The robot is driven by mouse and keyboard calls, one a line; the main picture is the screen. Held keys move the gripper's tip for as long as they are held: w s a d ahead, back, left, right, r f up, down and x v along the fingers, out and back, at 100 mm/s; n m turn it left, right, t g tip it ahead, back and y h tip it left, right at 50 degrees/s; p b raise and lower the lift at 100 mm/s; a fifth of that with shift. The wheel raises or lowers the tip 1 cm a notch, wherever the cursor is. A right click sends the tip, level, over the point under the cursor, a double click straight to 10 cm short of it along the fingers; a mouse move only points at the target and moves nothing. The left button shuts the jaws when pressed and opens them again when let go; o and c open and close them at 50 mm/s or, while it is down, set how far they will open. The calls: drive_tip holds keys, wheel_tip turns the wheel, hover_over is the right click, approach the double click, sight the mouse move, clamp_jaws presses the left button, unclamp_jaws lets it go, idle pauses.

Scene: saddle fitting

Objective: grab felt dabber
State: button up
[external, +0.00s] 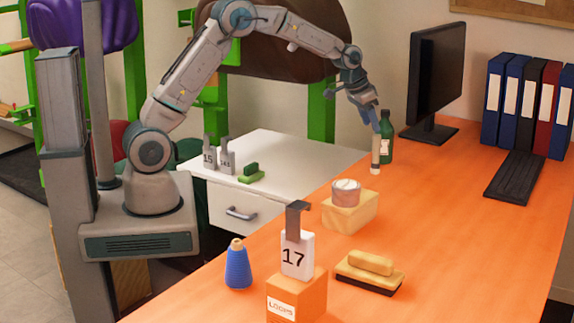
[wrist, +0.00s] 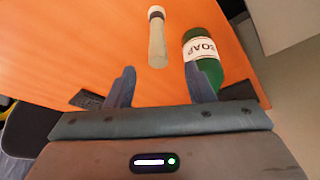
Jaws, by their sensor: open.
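The felt dabber is most likely the slim pale cylinder with a white end in the wrist view (wrist: 157,42). In the external view it shows as a small pale cylinder (external: 376,154) at the table's far left edge. My gripper (wrist: 160,82) is open, its two dark fingers spread with nothing between them. The dabber is beyond the fingertips, roughly in line with the gap. In the external view my gripper (external: 378,127) is just above the dabber. A green soap bottle (wrist: 203,55) with a white label is close to the right finger; it stands upright in the external view (external: 387,140).
On the orange table (external: 440,215) are a round tin (external: 346,192) on a yellow block (external: 350,214), a tag marked 17 (external: 297,256) on an orange block, a blue cone (external: 238,268) and a brush (external: 370,272). A monitor (external: 435,80) stands behind the soap.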

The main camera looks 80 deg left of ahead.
sight(374, 150)
drive_tip(key=x, duration=0.5)
drive_tip(key=shift+d, duration=0.1)
drive_tip(key=shift+s+p+x, duration=0.15)
drive_tip(key=shift+p+x, duration=0.05)
drive_tip(key=shift+x, duration=1.15)
drive_tip(key=shift+s+p+x, duration=0.15)
drive_tip(key=shift+p+x, duration=0.05)
drive_tip(key=shift+x, duration=1.2)
drive_tip(key=shift+d+f, duration=0.1)
clamp_jaws()
